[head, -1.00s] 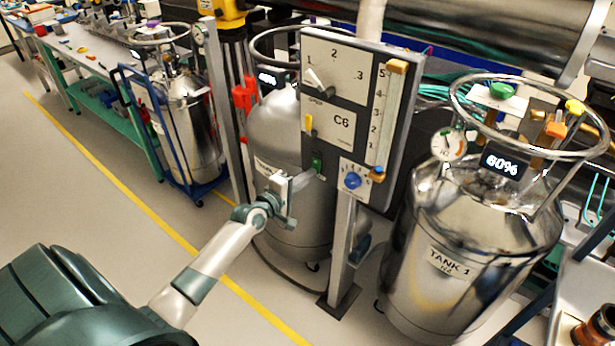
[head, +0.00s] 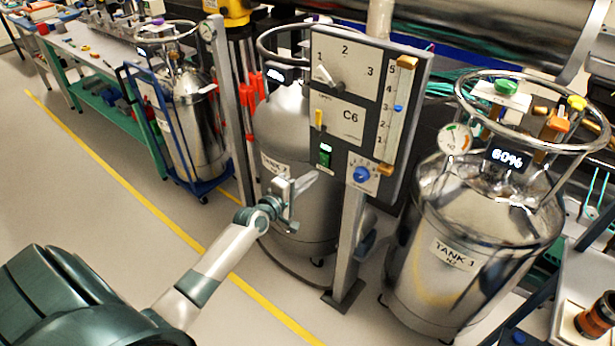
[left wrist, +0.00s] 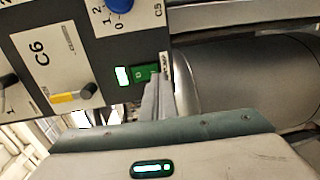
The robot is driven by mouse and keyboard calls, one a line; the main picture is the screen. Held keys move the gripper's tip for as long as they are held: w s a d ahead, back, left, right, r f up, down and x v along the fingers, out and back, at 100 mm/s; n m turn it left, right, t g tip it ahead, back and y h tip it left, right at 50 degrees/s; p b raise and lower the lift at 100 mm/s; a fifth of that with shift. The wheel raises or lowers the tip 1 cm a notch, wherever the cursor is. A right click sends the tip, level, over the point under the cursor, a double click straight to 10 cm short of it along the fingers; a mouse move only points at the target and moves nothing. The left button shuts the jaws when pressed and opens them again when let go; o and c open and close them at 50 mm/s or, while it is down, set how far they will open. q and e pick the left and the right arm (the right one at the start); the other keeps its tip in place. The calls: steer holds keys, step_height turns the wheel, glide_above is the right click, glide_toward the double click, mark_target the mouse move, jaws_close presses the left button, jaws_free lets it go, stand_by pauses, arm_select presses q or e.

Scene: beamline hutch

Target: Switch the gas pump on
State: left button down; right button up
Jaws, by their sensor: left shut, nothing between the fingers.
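A dark grey control panel (head: 392,135) marked C6 stands on a post. A green rocker switch (head: 325,155) sits at its lower left; a bright lit patch shows on it. In the left wrist view the switch (left wrist: 142,75) also shows, with a glowing white end. My left gripper (head: 312,177) is shut and empty, its fingertips just below and left of the switch in the head view. In the left wrist view the left gripper (left wrist: 160,85) overlaps one end of the switch; I cannot tell whether it touches. My right gripper is not in view.
The panel also has a blue knob (head: 361,174), a yellow-tipped lever (head: 319,119) and a dial pointer (head: 326,76). A steel tank (head: 300,215) stands behind my gripper, another tank (head: 470,225) to the right. Open floor lies to the left.

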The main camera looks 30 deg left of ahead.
arm_select(q)
steer(key=s+f+b, duration=0.1)
steer(key=s+b, duration=0.1)
steer(key=s, duration=0.8)
steer(key=shift+a+f, duration=0.15)
steer(key=shift+a, duration=0.25)
steer(key=s+d+f+m+g+y, duration=0.1)
steer(key=s+d+f+m+g, duration=0.15)
steer(key=s+f, duration=0.7)
steer(key=s+d+f+m+g, duration=0.1)
steer(key=s+f+m+g, duration=0.15)
steer(key=f, duration=1.45)
steer(key=s+d+f+m+g+y, duration=0.1)
steer(key=s+f+m+g, duration=0.35)
steer(key=f, duration=0.85)
steer(key=s+d+f+m+g, duration=0.2)
steer(key=s+f, duration=0.4)
steer(key=s, duration=0.6)
steer(key=s+d+f+m+g, duration=0.2)
steer(key=s+d+f+m, duration=0.2)
steer(key=s, duration=0.8)
steer(key=s+d+f+m+g, duration=0.2)
steer(key=s+d+f+m, duration=0.2)
steer(key=s+f, duration=0.4)
steer(key=s+d, duration=0.1)
steer(key=s, duration=0.3)
steer(key=shift+d+h, duration=0.2)
steer(key=shift+h, duration=0.1)
